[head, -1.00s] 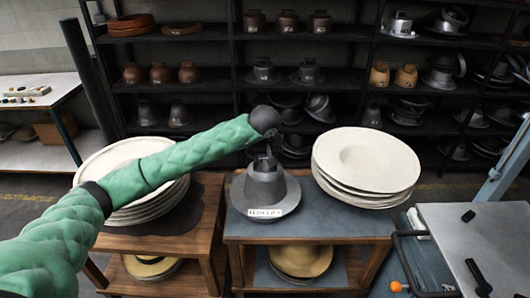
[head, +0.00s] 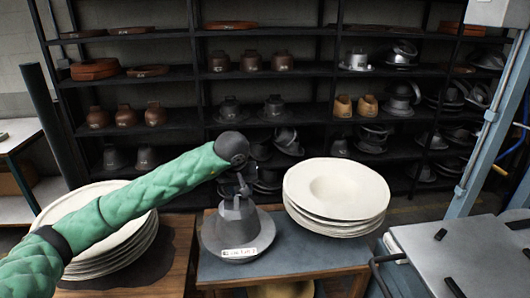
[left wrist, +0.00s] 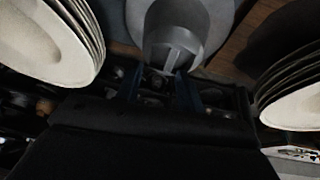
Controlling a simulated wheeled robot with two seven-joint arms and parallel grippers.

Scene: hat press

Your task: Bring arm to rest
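My left arm reaches in from the left in green padding. Its gripper (head: 243,188) points down just above the top of a grey metal hat mould (head: 236,218). The mould stands upright on the middle table and has a white label on its brim. In the left wrist view the mould (left wrist: 185,28) is at the top, with a bar across its crown. Two dark bluish fingers (left wrist: 160,86) show apart below it, with nothing visible between them. I cannot tell whether the fingertips touch the mould. My right gripper is out of view.
A stack of pale hat blanks (head: 338,188) sits right of the mould, another (head: 110,232) left, behind my arm. A grey-topped machine (head: 465,250) and blue post (head: 488,130) are at right. Dark shelves (head: 290,72) with moulds stand behind. Space above the middle table is open.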

